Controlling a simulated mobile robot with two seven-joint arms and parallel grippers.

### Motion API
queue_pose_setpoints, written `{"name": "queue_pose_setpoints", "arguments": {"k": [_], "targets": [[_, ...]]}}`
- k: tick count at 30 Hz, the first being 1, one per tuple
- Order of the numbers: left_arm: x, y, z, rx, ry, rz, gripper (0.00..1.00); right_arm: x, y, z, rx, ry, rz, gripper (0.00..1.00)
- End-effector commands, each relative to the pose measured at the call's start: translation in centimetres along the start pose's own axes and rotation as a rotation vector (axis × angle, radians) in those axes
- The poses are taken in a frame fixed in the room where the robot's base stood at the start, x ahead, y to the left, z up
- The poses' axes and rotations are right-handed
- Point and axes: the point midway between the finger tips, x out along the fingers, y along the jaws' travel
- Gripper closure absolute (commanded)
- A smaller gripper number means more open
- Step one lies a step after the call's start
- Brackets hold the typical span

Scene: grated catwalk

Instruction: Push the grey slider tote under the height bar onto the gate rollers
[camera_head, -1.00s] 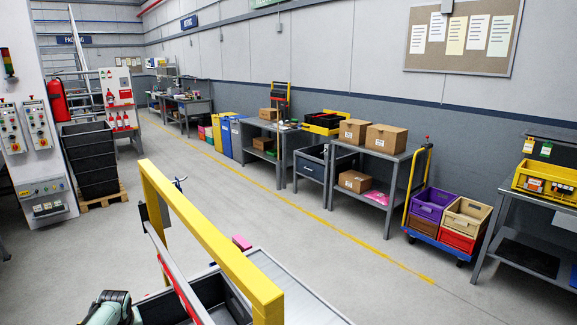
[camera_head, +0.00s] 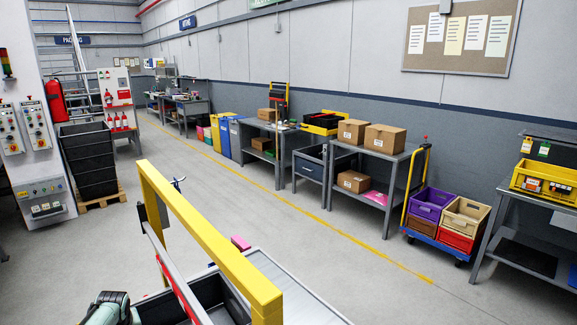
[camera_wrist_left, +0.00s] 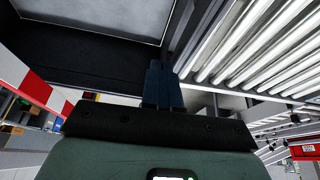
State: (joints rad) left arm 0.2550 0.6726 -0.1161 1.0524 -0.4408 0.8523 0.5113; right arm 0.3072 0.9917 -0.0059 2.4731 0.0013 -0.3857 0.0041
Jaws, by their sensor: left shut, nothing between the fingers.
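The grey slider tote (camera_head: 209,290) is dark and open-topped, low at the bottom of the head view, partly hidden by the gate. The red-and-white height bar (camera_head: 176,276) crosses over it beside the yellow gate beam (camera_head: 205,238). The roller surface (camera_head: 297,292) lies to the tote's right; bright rollers (camera_wrist_left: 255,45) show in the left wrist view. My left gripper (camera_wrist_left: 163,80) is shut and empty, its fingertips at the tote's dark wall (camera_wrist_left: 75,45); I cannot tell whether they touch. In the head view my left wrist shows at the bottom left, with its fingers hidden.
A pink object (camera_head: 240,243) shows beyond the gate. A stack of black crates (camera_head: 90,160) stands on a pallet at the left. Benches and a blue cart (camera_head: 437,241) line the right wall. The floor between is clear.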

Motion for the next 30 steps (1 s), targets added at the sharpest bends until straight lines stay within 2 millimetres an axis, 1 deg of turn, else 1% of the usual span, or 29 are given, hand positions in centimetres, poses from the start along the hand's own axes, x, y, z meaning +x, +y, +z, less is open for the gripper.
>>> {"name": "queue_pose_setpoints", "arguments": {"k": [17, 20, 30], "targets": [[0.1, 0.0, 0.1, 0.000, 0.000, 0.000, 1.00, 0.0, 0.0, 0.0, 0.000, 0.000, 0.000, 0.35], [0.5, 0.0, 0.2, 0.000, -0.001, 0.000, 1.00, 0.2, 0.1, 0.1, 0.001, -0.002, 0.001, 0.35], [3.0, 0.0, 1.3, 0.000, -0.001, -0.001, 1.00, 1.0, 0.6, 0.8, 0.004, -0.010, 0.004, 0.35]]}}
